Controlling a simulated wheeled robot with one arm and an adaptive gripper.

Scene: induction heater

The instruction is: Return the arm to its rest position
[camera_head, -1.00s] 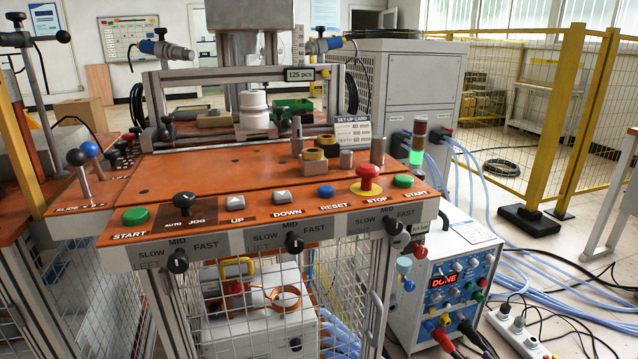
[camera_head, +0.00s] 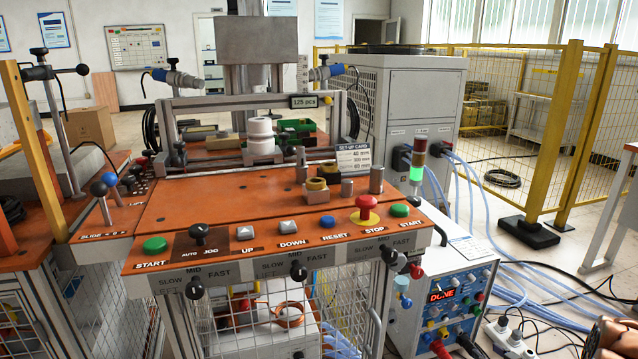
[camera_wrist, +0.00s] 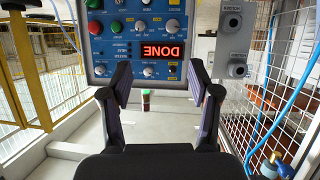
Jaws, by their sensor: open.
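My gripper (camera_wrist: 160,88) shows in the wrist view with its two dark fingers spread wide apart. Nothing is between them. Beyond the fingertips is the blue control panel (camera_wrist: 110,48) of the power unit, seen upside down, with its red DONE display (camera_wrist: 160,51). The fingers look apart from the panel, though the exact gap is hard to judge. The gripper is not recognisable in the head view. There the power unit (camera_head: 440,318) stands at the lower right, also showing DONE.
The orange machine table (camera_head: 215,205) with its buttons fills the middle. Blue hoses (camera_head: 500,255) and a power strip (camera_head: 508,340) lie on the floor at right. A yellow fence (camera_head: 560,140) stands behind. The wrist view has wire mesh (camera_wrist: 272,90) at right.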

